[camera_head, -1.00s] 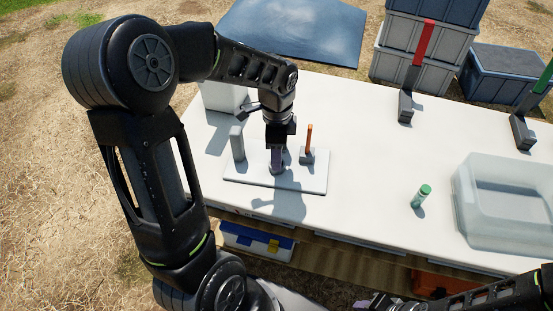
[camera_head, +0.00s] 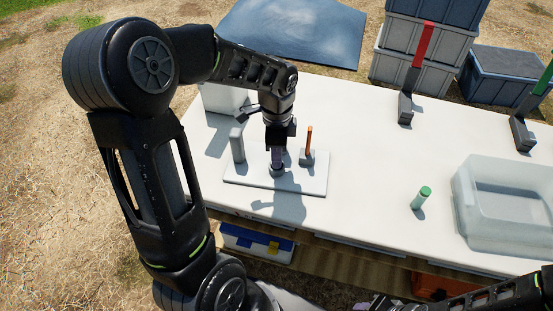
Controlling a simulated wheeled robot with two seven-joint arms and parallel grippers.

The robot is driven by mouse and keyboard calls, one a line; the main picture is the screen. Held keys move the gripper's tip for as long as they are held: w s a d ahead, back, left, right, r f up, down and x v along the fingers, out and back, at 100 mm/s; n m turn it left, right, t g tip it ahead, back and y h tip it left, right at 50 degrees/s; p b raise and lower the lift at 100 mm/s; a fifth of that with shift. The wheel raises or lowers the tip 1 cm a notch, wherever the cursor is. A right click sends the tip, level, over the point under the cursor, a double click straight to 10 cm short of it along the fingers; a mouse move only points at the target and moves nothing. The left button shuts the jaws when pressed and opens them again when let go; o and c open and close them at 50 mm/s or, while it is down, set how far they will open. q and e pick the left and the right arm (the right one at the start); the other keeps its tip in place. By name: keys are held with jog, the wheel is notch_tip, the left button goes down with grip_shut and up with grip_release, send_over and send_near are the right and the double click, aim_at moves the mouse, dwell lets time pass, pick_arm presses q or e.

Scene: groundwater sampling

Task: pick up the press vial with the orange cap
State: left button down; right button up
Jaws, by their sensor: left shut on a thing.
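My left gripper (camera_head: 278,149) reaches down over the white press plate (camera_head: 305,186) on the table. It is shut on the press vial (camera_head: 277,160), a narrow, greyish-purple upright body showing just below the fingers. No orange cap can be made out on the vial; its top is hidden by the gripper. The vial is above a round grey seat (camera_head: 277,170) on the plate; I cannot tell whether its bottom end is still inside. My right gripper (camera_head: 378,303) is partly cut off at the bottom edge, and its jaws cannot be read.
A grey post (camera_head: 237,145) and an orange lever on a grey block (camera_head: 308,142) flank the gripper closely. A green-capped vial (camera_head: 421,198) and a clear bin (camera_head: 505,205) are to the right. Red (camera_head: 416,70) and green (camera_head: 533,110) levers stand farther off. The table's middle is clear.

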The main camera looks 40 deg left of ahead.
pick_arm(q)
notch_tip(320, 180, up, 10)
jog(key=shift+r, duration=0.1)
dwell(0.4)
dwell(0.5)
